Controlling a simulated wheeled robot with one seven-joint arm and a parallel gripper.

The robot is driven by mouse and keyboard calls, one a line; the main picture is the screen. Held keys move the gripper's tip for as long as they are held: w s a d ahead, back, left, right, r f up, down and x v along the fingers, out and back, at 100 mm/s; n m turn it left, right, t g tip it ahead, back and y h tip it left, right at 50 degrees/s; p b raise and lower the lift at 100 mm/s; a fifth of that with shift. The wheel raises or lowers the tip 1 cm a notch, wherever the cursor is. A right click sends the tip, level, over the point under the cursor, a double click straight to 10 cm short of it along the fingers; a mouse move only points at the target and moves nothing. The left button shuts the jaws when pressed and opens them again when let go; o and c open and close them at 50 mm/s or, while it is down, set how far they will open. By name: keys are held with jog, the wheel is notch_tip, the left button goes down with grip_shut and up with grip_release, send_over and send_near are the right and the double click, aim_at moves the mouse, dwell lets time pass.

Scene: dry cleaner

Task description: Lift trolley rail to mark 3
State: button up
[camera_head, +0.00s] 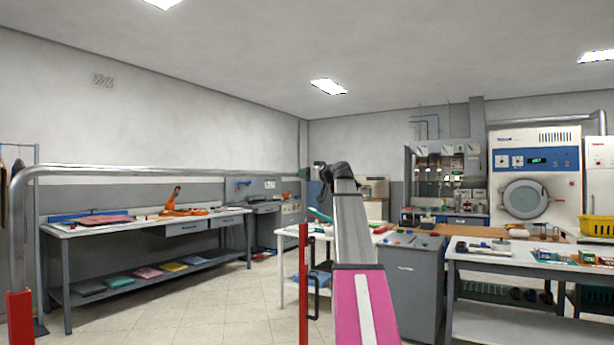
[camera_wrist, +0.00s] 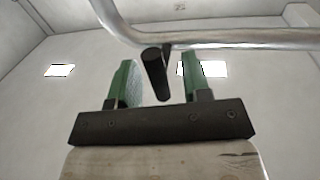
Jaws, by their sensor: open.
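The trolley rail (camera_head: 170,172) is a grey metal tube. It runs across the left half of the head view, bends down at the left and stands on red lower posts (camera_head: 20,318). In the wrist view the rail (camera_wrist: 250,38) crosses above my gripper (camera_wrist: 158,64), which is open, fingers pointing up. A short black handle (camera_wrist: 155,75) hangs below the rail and lies between the two green fingers in the picture; I cannot tell its depth or any contact. In the head view my arm hides the fingers. No numbered mark is readable.
A long workbench (camera_head: 150,228) with folded cloths stands behind the rail at left. A grey cabinet (camera_head: 410,300) and a white-topped table (camera_head: 490,265) stand at right. A washing machine (camera_head: 535,175) is at the back right. Tiled floor (camera_head: 215,300) is clear at centre left.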

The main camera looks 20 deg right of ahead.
grip_shut()
notch_tip(320, 180, up, 25)
jog(key=shift+w, duration=0.15)
dwell(0.4)
jog(key=shift+c, duration=1.1)
grip_release()
jog(key=shift+o, duration=1.1)
jog(key=shift+f, duration=0.15)
jog(key=v, duration=1.1)
